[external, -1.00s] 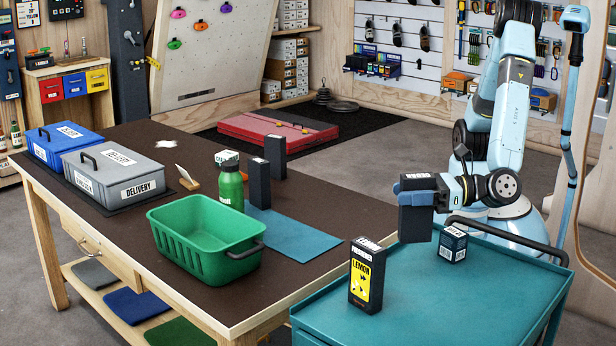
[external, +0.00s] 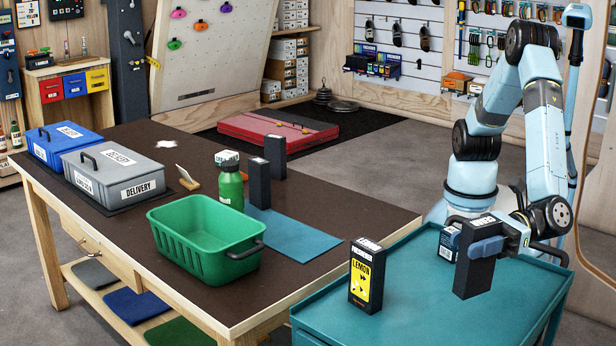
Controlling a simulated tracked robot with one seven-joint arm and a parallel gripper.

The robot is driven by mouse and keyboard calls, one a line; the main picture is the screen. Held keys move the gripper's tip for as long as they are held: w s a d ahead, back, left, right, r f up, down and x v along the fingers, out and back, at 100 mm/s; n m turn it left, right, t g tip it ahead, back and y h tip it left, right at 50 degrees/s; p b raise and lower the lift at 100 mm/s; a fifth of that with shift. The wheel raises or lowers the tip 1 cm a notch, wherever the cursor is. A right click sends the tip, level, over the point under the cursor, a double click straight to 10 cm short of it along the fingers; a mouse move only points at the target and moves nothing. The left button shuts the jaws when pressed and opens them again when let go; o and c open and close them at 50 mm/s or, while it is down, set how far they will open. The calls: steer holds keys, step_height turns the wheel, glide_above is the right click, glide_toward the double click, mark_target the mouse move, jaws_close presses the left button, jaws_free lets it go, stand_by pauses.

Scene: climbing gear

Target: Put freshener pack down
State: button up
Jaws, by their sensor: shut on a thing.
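My gripper (external: 480,245) is at the right of the external view, over the teal cart (external: 420,312). It is shut on a dark, upright box, the freshener pack (external: 475,276), with a pale label on its top. The jaws grip the pack's upper part. The pack is in front of a small dark box and to the right of the yellow lemon box. I cannot tell whether its base touches the cart top or is just above it.
The lemon box (external: 366,276) stands on the cart's left part. A small dark box (external: 448,243) stands behind the pack, partly hidden. The brown table (external: 120,235) holds a green basket (external: 205,250), a green bottle (external: 230,186) and dark upright boxes. The cart's front is clear.

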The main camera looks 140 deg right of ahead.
mark_target(462, 298)
steer(key=w+a+f, duration=0.2)
steer(key=w+f, duration=0.5)
steer(key=f, duration=0.3)
steer(key=shift+a, duration=0.4)
steer(key=shift+f, duration=0.15)
steer(key=o, duration=1.1)
